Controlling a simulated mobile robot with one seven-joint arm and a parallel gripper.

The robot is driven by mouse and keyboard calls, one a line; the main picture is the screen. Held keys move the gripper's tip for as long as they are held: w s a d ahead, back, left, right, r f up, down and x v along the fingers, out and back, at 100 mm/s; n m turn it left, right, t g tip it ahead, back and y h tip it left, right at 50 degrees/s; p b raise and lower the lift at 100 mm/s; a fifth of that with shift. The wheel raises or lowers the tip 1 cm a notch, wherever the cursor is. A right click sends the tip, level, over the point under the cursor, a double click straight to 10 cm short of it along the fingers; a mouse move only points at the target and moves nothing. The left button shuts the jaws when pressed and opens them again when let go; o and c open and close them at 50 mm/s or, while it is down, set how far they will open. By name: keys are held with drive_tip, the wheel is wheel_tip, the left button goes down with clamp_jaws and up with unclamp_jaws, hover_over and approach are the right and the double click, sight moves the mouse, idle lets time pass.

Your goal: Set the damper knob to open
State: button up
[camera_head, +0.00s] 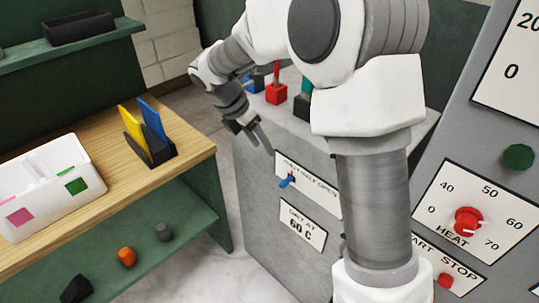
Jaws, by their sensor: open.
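A small blue knob with a pointer (287,182) sits on the grey cabinet front, at the lower left of a white label plate whose small print seems to read open, half and closed. It looks like the damper knob; which mark it points to is too small to tell. My gripper (255,134) is open and empty, above and left of the knob and apart from it, with its fingers pointing down and right.
A grey panel at right has a red heat knob (468,221), a green button (518,157) and a red button (445,281). Red (276,92) and blue blocks stand on the cabinet top behind my arm. A wooden bench (190,150) at left holds a white bin (50,185) and a dark rack.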

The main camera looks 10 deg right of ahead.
sight(283, 181)
drive_tip(key=shift+n, duration=0.4)
drive_tip(key=x, duration=0.6)
drive_tip(key=b+x, duration=0.1)
drive_tip(key=x, duration=0.5)
drive_tip(key=w+x, duration=0.1)
drive_tip(key=x, duration=0.5)
drive_tip(key=shift+a+f+b, duration=0.25)
drive_tip(key=shift+a+b, duration=0.1)
clamp_jaws()
